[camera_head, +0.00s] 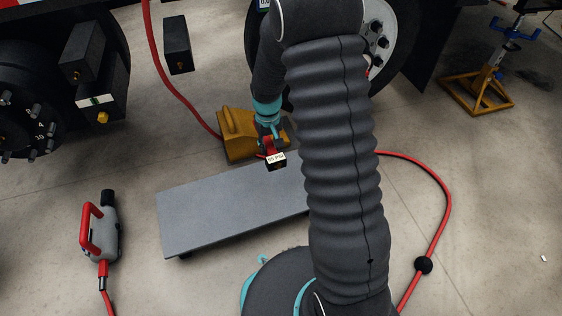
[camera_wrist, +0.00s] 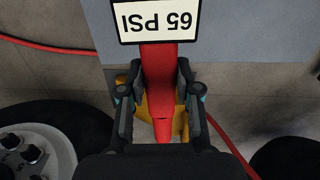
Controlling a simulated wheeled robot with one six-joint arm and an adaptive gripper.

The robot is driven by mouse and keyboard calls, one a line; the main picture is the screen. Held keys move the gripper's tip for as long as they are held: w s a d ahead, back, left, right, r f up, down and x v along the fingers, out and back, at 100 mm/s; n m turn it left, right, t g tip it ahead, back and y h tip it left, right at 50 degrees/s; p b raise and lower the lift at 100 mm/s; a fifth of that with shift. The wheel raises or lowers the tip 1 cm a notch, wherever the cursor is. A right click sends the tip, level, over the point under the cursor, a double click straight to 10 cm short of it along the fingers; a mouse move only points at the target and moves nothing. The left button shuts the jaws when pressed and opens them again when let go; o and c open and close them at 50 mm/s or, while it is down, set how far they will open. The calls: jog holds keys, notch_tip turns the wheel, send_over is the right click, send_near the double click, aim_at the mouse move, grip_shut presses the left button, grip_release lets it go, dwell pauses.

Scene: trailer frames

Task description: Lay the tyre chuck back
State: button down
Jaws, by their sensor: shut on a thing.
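The tyre chuck (camera_head: 276,160) is red with a dark end and a white "65 PSI" label. My gripper (camera_head: 269,143) is shut on its red body, above the far part of the grey creeper-like board (camera_head: 205,215). In the wrist view the chuck (camera_wrist: 160,62) stands between the two fingers of my gripper (camera_wrist: 157,82), its label upside down. The grey board (camera_wrist: 245,30) lies behind it there. I cannot tell whether the chuck touches the board. My arm hides the board's right end.
A yellow wheel chock (camera_head: 233,130) stands just behind the board. A red hose (camera_head: 163,75) runs at the back left, another stretch (camera_head: 445,190) curves at right with a black ball. A grey-red power tool (camera_head: 108,235) lies left. A jack stand (camera_head: 480,88) stands back right.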

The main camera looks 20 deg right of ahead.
jog(key=n+p, duration=0.1)
jog(key=p, duration=0.2)
send_over(276, 190)
notch_tip(276, 190, down, 9)
jog(key=shift+w, duration=0.15)
jog(key=shift+f+b, duration=0.1)
jog(key=shift+b, duration=0.2)
notch_tip(276, 190, down, 7)
jog(key=b, duration=0.5)
jog(key=shift+f, duration=0.5)
jog(key=c, duration=0.7)
grip_release()
jog(key=shift+r, duration=0.1)
